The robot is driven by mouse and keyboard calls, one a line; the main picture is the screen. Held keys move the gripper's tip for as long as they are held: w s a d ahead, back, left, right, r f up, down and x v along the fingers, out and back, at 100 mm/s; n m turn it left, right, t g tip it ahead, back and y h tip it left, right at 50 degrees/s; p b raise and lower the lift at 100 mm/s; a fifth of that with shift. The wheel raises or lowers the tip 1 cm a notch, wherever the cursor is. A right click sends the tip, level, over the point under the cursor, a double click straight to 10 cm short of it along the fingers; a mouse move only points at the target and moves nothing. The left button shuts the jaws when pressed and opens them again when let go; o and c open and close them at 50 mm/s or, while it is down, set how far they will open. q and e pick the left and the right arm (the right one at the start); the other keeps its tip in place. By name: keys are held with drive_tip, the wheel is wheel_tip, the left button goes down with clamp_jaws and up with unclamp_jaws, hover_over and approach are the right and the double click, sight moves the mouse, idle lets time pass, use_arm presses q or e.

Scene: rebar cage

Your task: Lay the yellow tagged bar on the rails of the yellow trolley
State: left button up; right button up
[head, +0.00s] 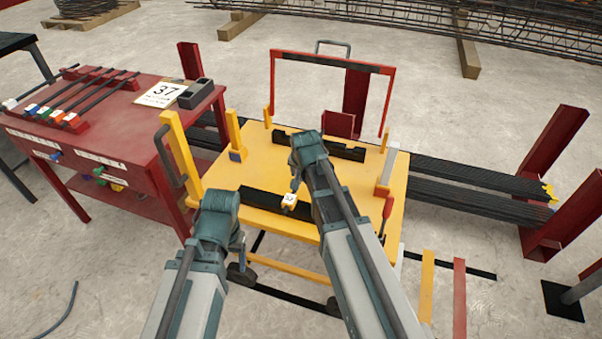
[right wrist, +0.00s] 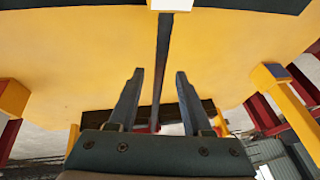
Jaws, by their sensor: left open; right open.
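The yellow trolley (head: 262,160) stands in the middle, with a black front rail (head: 262,199) and a notched black back rail (head: 345,150). A dark bar (right wrist: 163,60) with a pale yellow-white tag (head: 289,201) runs from the front rail towards the back rail; the tag also shows in the right wrist view (right wrist: 171,5). It appears to lie on the rails, though the far contact is hidden. My right gripper (head: 294,184) is open above the bar, its fingers on either side in the wrist view (right wrist: 155,85). My left gripper (head: 238,242) is open and empty by the trolley's front left corner.
A red table (head: 140,113) at left carries several dark bars with coloured tags, a card marked 37 (head: 160,94) and a dark box (head: 196,93). Yellow posts rise at the trolley's left side.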

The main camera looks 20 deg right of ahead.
drive_tip(key=d+p+v, duration=0.1)
drive_tip(key=p+v, duration=0.8)
drive_tip(key=v, duration=0.2)
use_arm(q)
wheel_tip(320, 180, up, 10)
use_arm(e)
drive_tip(key=s+a+f+n+g, duration=0.1)
drive_tip(key=s+a+n+g, duration=0.1)
drive_tip(key=s+a+n, duration=0.3)
drive_tip(key=s+a+f+n+g, duration=0.1)
drive_tip(key=s+a+n+g, duration=0.2)
drive_tip(key=s, duration=1.1)
drive_tip(key=a+n, duration=0.3)
drive_tip(key=a, duration=0.2)
drive_tip(key=shift+a+h, duration=0.25)
drive_tip(key=shift+h, duration=0.05)
use_arm(q)
drive_tip(key=shift+f, duration=0.1)
wheel_tip(320, 180, up, 10)
drive_tip(key=p, duration=1)
drive_tip(key=shift+r, duration=0.25)
use_arm(e)
wheel_tip(320, 180, up, 10)
drive_tip(key=shift+r, duration=0.2)
use_arm(q)
drive_tip(key=shift+c, duration=0.3)
